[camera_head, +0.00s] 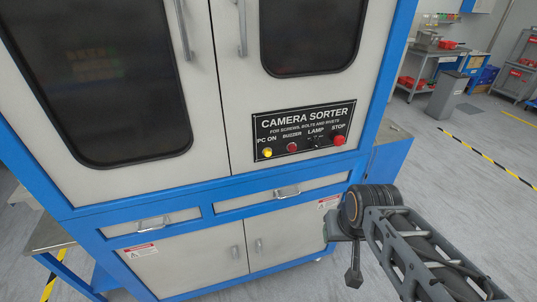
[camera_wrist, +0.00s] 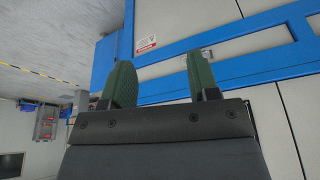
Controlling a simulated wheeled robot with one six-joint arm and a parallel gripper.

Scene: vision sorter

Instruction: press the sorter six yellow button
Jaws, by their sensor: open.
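The camera sorter (camera_head: 200,195) is a tall white cabinet with a blue frame. Its black control panel (camera_head: 303,130) reads "CAMERA SORTER". The yellow button (camera_head: 267,153) is at the panel's lower left, under the label "PC ON". A red buzzer button (camera_head: 292,147) is beside it, then a lamp switch, then a larger red stop button (camera_head: 339,140). In the head view my gripper (camera_head: 354,270) is below and right of the panel, apart from the cabinet front. In the wrist view my gripper (camera_wrist: 165,85) has two green fingers spread apart with nothing between them. The panel does not show there.
Drawer handles (camera_head: 287,191) stick out from the cabinet front below the panel. A metal side table (camera_head: 388,145) stands at the cabinet's right. A workbench (camera_head: 437,55) and a grey bin (camera_head: 447,95) are farther back.

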